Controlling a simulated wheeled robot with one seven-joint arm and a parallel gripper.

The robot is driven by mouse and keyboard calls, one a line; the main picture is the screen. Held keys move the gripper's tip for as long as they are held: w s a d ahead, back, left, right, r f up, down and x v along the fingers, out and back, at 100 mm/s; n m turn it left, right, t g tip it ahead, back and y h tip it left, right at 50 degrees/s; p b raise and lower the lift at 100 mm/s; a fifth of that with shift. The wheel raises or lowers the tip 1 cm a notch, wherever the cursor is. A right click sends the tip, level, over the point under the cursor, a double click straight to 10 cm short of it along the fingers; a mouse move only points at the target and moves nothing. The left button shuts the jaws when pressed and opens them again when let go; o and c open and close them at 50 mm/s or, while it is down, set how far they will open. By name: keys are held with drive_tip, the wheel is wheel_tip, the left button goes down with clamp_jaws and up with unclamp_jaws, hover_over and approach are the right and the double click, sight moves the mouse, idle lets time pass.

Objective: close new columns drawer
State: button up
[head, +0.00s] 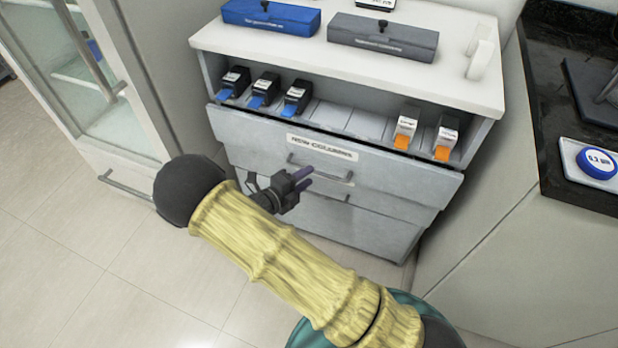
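The drawer (387,177) labelled "NEW COLUMNS" is the top one in a light grey cabinet. Its front juts out past the drawer fronts below, so it stands partly open; how far is hard to tell. Its bar handle (335,176) runs below the label (322,147). Contact cannot be told. Nothing shows between the fingers.
A blue case (271,17) and a grey case (382,37) lie on the cabinet top (455,75). A glass-door cabinet (80,65) stands at left. A dark counter (555,130) with a blue round item (597,163) is at right. The tiled floor (70,235) at left is clear.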

sight(320, 163)
drive_tip(key=shift+x, duration=1.15)
drive_tip(key=shift+s, duration=0.1)
clamp_jaws()
drive_tip(key=shift+w+d+r+p, duration=0.1)
drive_tip(key=shift+w+d+p, duration=0.15)
drive_tip(key=shift+w+p, duration=0.4)
drive_tip(key=shift+w+d+p, duration=0.25)
drive_tip(key=shift+w, duration=0.65)
unclamp_jaws()
drive_tip(key=shift+w, duration=0.15)
drive_tip(key=p+v, duration=0.3)
drive_tip(key=v, duration=1.4)
drive_tip(key=shift+s+a, duration=0.2)
